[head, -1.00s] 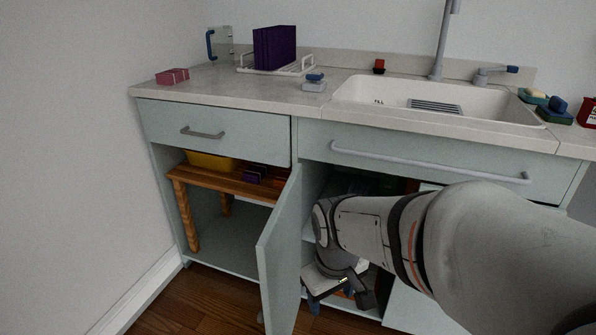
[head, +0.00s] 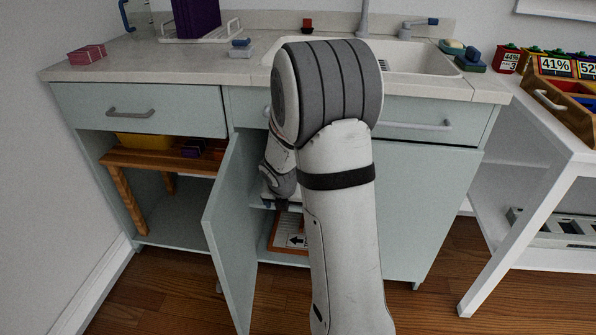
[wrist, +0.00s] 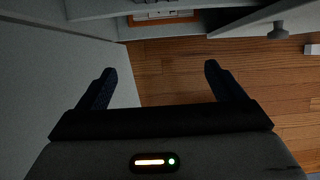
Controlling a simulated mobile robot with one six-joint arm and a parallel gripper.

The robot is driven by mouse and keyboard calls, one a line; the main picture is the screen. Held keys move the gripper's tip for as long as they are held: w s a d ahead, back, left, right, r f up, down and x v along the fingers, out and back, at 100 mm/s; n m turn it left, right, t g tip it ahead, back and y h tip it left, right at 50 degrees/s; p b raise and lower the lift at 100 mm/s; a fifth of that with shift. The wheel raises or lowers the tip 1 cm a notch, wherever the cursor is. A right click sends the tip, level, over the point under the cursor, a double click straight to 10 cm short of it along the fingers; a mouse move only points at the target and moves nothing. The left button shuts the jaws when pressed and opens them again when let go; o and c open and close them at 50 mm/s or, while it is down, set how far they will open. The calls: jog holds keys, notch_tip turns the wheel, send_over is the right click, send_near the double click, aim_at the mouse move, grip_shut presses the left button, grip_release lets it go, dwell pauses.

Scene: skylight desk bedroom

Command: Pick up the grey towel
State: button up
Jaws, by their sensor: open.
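I cannot make out a grey towel in either view. My gripper (wrist: 158,80) is open in the wrist view, its two dark fingers apart with nothing between them. It points down over the cabinet's edge and the wooden floor. In the head view my arm hides most of the gripper, which is at the open lower cabinet, right of the open door (head: 230,235). Much of the cabinet's inside is hidden behind my arm and the door.
An orange-framed board with a black arrow (head: 290,238) stands low in the cabinet. A wooden stool (head: 160,160) is in the left bay. Purple items (head: 196,18) stand in a rack on the counter. A white shelf unit (head: 510,215) stands at right. The floor (head: 440,270) is clear.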

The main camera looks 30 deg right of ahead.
jog(key=w+d+b, duration=0.1)
jog(key=w+d, duration=0.1)
jog(key=w, duration=0.1)
jog(key=w+d+f+b, duration=0.1)
jog(key=w+d+b, duration=0.1)
jog(key=w, duration=0.1)
jog(key=w+d+f+b, duration=0.1)
jog(key=w+d, duration=0.1)
jog(key=w, duration=0.2)
jog(key=shift+d+f+b, duration=0.1)
jog(key=shift+d+b, duration=0.2)
jog(key=shift+d, duration=0.05)
jog(key=shift+w+d+f, duration=0.1)
jog(key=shift+w+f, duration=0.05)
jog(key=shift+f, duration=0.2)
jog(key=shift+c, duration=0.4)
jog(key=c, duration=1)
jog(key=shift+r, duration=0.1)
jog(key=shift+c, duration=0.6)
jog(key=shift+r, duration=0.1)
